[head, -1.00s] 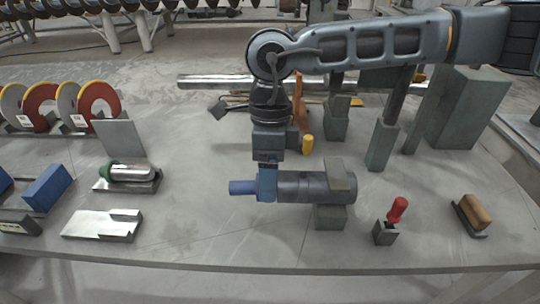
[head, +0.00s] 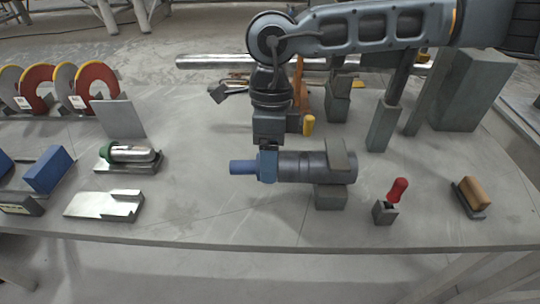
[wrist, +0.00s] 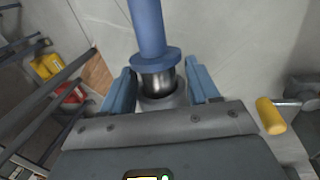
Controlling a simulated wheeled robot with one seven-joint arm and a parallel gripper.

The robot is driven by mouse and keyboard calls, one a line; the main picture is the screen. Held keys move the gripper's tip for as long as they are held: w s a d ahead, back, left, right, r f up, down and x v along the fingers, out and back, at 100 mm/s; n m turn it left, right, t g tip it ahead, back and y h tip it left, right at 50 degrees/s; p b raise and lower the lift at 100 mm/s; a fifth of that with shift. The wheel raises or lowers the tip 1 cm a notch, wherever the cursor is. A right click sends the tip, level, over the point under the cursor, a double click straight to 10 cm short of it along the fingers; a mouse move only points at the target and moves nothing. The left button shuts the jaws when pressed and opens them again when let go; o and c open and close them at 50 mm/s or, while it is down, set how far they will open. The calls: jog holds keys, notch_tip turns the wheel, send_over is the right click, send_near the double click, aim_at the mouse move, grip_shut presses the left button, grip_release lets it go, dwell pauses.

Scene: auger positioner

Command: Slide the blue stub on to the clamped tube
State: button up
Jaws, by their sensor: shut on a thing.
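The blue stub (head: 242,167) points left, in line with the dark grey tube (head: 305,167), which lies level in a clamp (head: 338,155). My gripper (head: 267,166) comes down from above at the joint between them, its blue fingers shut on the stub. In the wrist view the stub (wrist: 147,28) has a wide flange, with shiny metal (wrist: 159,82) showing just beyond it. A grey round rim (wrist: 165,101) surrounds the end of that metal. My gripper's fingers (wrist: 162,88) stand on either side of it. How deep the metal sits inside is hidden.
A red-handled tool (head: 391,201) stands right of the clamp, with a brush-like block (head: 472,197) farther right. A metal plate (head: 104,206) and a green-ended cylinder (head: 130,153) lie left. The front middle of the table is clear.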

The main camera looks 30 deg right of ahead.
jog(key=shift+s+a, duration=0.15)
grip_shut()
jog(key=o, duration=1)
grip_release()
jog(key=shift+o, duration=0.3)
